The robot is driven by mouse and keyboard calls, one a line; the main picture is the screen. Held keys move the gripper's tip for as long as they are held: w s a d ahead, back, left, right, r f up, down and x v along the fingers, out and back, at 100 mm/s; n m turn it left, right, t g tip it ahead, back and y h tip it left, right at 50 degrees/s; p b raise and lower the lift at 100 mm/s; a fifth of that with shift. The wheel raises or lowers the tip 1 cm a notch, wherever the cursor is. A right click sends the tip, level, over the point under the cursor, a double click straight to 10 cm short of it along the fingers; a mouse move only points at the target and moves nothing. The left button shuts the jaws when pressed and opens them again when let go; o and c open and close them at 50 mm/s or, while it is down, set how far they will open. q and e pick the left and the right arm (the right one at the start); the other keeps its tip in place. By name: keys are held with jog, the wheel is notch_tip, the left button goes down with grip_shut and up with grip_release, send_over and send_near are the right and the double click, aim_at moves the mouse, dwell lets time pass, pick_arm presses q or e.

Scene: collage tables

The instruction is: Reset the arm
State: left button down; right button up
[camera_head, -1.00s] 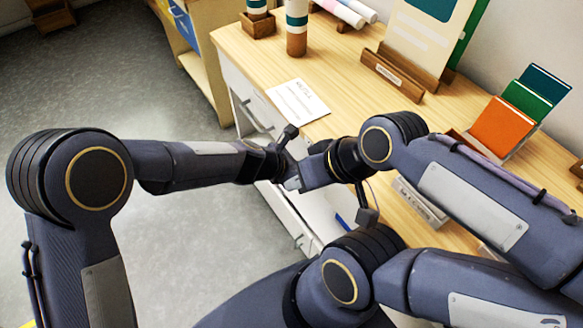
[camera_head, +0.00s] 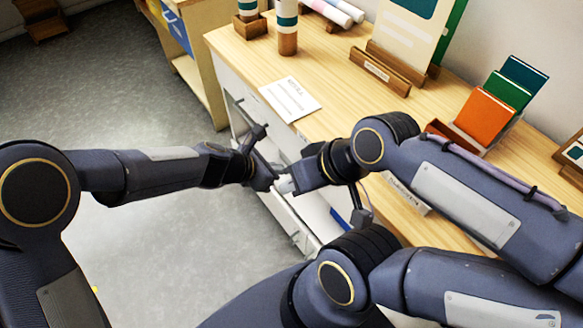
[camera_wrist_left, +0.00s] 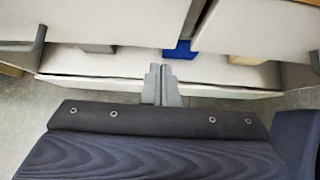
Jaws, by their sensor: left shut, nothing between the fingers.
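My left arm comes in from the left in the head view. Its gripper (camera_head: 268,178) is over the front of the white drawer unit below the table. In the left wrist view the two grey fingers (camera_wrist_left: 161,84) lie together, shut with nothing between them. My right gripper (camera_head: 288,185) points left from the right arm, close to the left one in the picture. Its fingertips are small and partly hidden, so I cannot tell whether it is open.
An open drawer (camera_wrist_left: 110,65) holds a blue item (camera_wrist_left: 182,50). The wooden table (camera_head: 330,70) bears a paper sheet (camera_head: 290,99), an orange book (camera_head: 484,118) with other books, and a wooden stand (camera_head: 380,72). Grey floor (camera_head: 120,110) lies free at left.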

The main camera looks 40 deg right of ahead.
pick_arm(q)
jog(key=v, duration=0.6)
jog(key=shift+w+a+p, duration=0.25)
jog(key=shift+p, duration=0.05)
jog(key=shift+r, duration=0.1)
jog(key=a+r+m+t, duration=0.2)
jog(key=a+r+m, duration=0.35)
jog(key=a, duration=0.65)
jog(key=a+r+m+t, duration=0.1)
jog(key=a+r+m, duration=0.3)
jog(key=a+r, duration=0.5)
jog(key=s+a+f+m+t+y, duration=0.1)
jog(key=s+a+m+y, duration=0.1)
jog(key=s+a, duration=0.4)
jog(key=s+a+f+m+t+y, duration=0.1)
jog(key=s+a+m, duration=0.4)
jog(key=a, duration=0.8)
jog(key=shift+s+f+t+y+p, duration=0.35)
jog(key=shift+s+f+y, duration=0.55)
jog(key=shift+y, duration=0.3)
jog(key=shift+r, duration=0.1)
